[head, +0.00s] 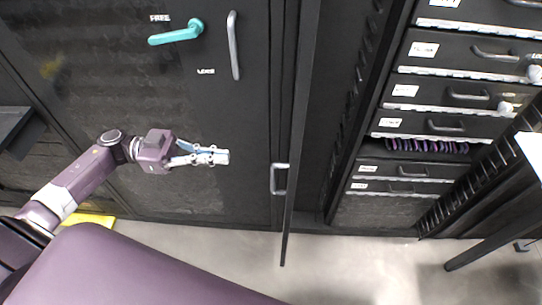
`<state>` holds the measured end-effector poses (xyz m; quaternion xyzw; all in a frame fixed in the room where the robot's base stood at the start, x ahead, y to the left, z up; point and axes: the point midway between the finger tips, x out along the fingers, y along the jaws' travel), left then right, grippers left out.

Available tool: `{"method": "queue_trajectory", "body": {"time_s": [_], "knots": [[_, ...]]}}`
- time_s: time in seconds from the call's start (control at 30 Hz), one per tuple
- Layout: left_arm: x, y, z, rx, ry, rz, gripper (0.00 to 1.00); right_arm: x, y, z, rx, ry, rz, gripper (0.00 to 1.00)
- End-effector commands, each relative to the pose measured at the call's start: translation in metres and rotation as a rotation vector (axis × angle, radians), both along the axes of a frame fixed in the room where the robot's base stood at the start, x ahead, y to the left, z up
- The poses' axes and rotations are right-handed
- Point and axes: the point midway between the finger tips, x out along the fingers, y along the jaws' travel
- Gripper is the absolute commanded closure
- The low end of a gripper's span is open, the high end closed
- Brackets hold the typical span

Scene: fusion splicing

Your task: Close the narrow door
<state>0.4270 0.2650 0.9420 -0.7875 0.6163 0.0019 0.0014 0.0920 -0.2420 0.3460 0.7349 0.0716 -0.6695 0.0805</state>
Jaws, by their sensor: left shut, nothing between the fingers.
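The narrow door (303,90) stands open, seen almost edge-on, jutting out from the dark cabinet front. Its silver handle (279,179) is on its left face. My left gripper (226,157) is shut and empty, to the left of the handle and apart from it, in front of the wide black cabinet door. My right gripper is not in view.
The wide cabinet door (120,90) at left has a teal lever (176,34) and a long silver handle (233,46). Right of the narrow door are a dark opening and labelled drawers (450,58). A black-legged table (485,248) stands at right. Grey floor (350,270) is clear in front.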

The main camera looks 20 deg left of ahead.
Motion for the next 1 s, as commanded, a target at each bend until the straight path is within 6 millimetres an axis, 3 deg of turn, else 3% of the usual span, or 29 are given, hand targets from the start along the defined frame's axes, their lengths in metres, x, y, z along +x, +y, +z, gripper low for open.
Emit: {"method": "queue_trajectory", "body": {"time_s": [0.17,0.37,0.6,0.8,1.0], "knots": [[0.005,-0.023,0.004,-0.006,-0.002,-0.003,1.00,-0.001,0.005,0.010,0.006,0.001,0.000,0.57],[0.016,-0.065,0.005,-0.007,-0.004,0.000,1.00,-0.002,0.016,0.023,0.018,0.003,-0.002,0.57],[0.028,-0.110,0.005,-0.007,-0.002,0.001,1.00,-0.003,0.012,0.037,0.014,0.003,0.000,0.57],[0.033,-0.129,0.002,-0.005,-0.001,0.003,1.00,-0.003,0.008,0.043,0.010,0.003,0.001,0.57],[0.034,-0.133,0.000,-0.003,-0.001,0.002,1.00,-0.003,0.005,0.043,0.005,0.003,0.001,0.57]]}}
